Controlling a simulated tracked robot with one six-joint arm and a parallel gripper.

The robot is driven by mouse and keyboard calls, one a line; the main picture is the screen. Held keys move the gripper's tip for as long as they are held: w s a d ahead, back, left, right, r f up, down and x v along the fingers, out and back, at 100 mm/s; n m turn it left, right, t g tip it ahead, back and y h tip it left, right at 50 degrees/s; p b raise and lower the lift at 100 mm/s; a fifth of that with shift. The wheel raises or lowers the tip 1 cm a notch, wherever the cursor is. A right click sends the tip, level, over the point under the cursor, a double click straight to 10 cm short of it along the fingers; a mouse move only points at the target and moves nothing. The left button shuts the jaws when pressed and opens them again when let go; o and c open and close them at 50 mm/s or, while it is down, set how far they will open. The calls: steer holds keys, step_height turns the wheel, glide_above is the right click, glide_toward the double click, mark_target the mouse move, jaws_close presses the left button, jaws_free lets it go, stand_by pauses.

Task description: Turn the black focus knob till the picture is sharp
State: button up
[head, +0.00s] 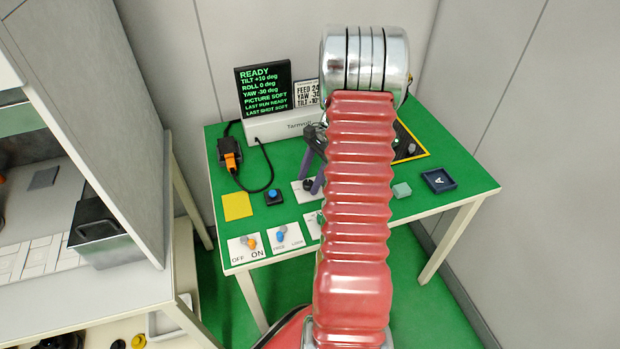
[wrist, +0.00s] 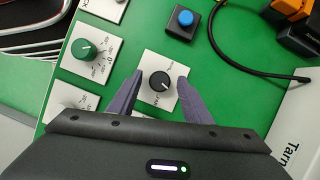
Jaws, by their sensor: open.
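The black focus knob (wrist: 159,82) sits on a white square plate on the green table. In the wrist view my gripper (wrist: 159,80) is open, with one purple-grey finger on each side of the knob. I cannot tell if the fingertips touch it or hover above it. In the head view the knob (head: 308,184) shows beside my fingers, and my red arm covers much of the table. The dark screen (head: 264,90) at the back reads "PICTURE SOFT", with READY, tilt +10, roll 0 and yaw -30 in green.
A green knob (wrist: 86,49) and a blue button (wrist: 182,23) are near the focus knob. Switch plates (head: 246,247) line the front left edge. An orange plug (head: 231,160) with a black cable lies at the left. A dark tray (head: 438,180) is at the right.

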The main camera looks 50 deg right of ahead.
steer(key=shift+c, duration=0.2)
steer(key=c, duration=1)
steer(key=shift+m+t, duration=0.5)
steer(key=shift+m, duration=0.6)
steer(key=o, duration=1)
steer(key=shift+o, duration=0.2)
steer(key=v, duration=1.3)
steer(key=shift+r, duration=0.35)
